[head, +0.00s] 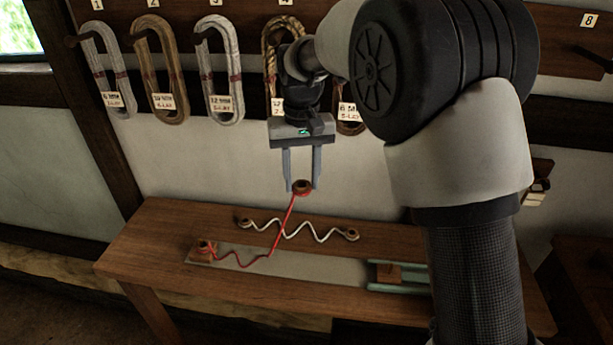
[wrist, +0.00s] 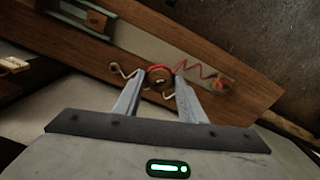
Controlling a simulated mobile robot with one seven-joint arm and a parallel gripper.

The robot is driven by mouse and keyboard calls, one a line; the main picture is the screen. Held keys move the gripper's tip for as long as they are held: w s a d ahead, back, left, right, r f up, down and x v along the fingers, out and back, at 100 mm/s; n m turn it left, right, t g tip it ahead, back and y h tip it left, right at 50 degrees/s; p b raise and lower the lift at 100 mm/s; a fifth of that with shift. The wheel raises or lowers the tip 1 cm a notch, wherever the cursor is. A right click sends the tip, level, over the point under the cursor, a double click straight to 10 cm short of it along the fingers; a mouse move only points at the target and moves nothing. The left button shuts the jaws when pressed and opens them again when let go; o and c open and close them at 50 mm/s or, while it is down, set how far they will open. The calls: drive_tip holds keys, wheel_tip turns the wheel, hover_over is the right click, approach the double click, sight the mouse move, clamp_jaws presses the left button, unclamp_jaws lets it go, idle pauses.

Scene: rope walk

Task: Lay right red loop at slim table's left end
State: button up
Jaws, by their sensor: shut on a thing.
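The red rope runs in a zigzag between two loop ends. Its right red loop (head: 302,188), a brown ring wrapped in red, is held between the fingertips of my gripper (head: 302,183). It hangs above the slim table (head: 160,235), with the rope slanting down to the left. The other red loop (head: 204,248) rests near the table's left end, at the left end of a grey strip (head: 320,268). In the wrist view the held loop (wrist: 160,76) sits between the fingertips (wrist: 160,90); the other red loop (wrist: 222,86) is to the right.
A white zigzag rope (head: 265,226) with brown ends lies behind the strip; the red rope passes over it in the head view. Green rails (head: 400,287) with a brown block (head: 386,272) stand at the strip's right. Coiled ropes (head: 165,70) hang on numbered wall pegs.

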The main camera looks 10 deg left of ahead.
drive_tip(key=s+a+p, duration=0.1)
drive_tip(key=a+p, duration=0.3)
drive_tip(key=a, duration=1.7)
drive_tip(key=shift+a, duration=0.4)
